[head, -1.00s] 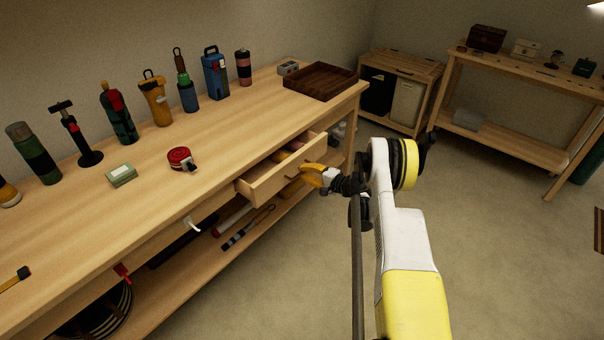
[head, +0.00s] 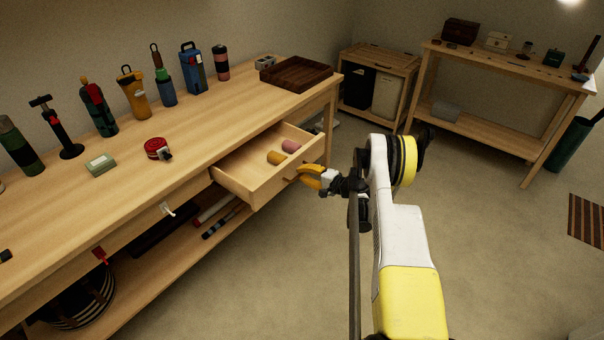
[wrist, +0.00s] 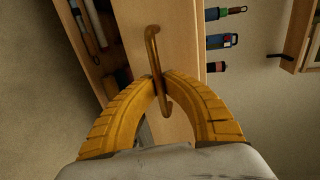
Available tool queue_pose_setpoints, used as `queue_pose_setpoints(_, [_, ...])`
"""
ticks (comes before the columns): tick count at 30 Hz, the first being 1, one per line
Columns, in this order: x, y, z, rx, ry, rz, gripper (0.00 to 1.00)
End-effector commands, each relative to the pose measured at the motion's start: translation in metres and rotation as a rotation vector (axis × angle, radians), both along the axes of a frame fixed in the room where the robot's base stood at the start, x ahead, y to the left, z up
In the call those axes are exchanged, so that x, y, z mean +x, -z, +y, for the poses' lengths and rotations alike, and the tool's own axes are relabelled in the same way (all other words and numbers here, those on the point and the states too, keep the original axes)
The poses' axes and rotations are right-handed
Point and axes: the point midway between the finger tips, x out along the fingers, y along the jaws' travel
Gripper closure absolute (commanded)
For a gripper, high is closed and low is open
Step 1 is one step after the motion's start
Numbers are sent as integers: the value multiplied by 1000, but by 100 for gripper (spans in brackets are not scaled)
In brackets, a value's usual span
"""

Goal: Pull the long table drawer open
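The long wooden table (head: 120,205) runs along the left, and its drawer (head: 240,192) is pulled well out from the front.
Bottles and tools stand along the table's back, with a red tape roll (head: 157,149) nearer and a dark wooden tray (head: 297,73) at the far end. A hamper (head: 378,85) and a second table (head: 500,65) stand beyond. The floor right of the drawer is clear.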

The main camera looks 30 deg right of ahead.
Motion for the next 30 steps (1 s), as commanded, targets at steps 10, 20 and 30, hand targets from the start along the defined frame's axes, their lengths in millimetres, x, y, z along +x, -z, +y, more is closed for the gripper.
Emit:
queue_pose_setpoints(10, [0, 0, 0, 0, -1, 0, 68])
queue_pose_setpoints(20, [-31, -7, -12, 0, 3, -1, 68])
queue_pose_setpoints(30, [-68, -15, -24, 0, 0, 0, 68])
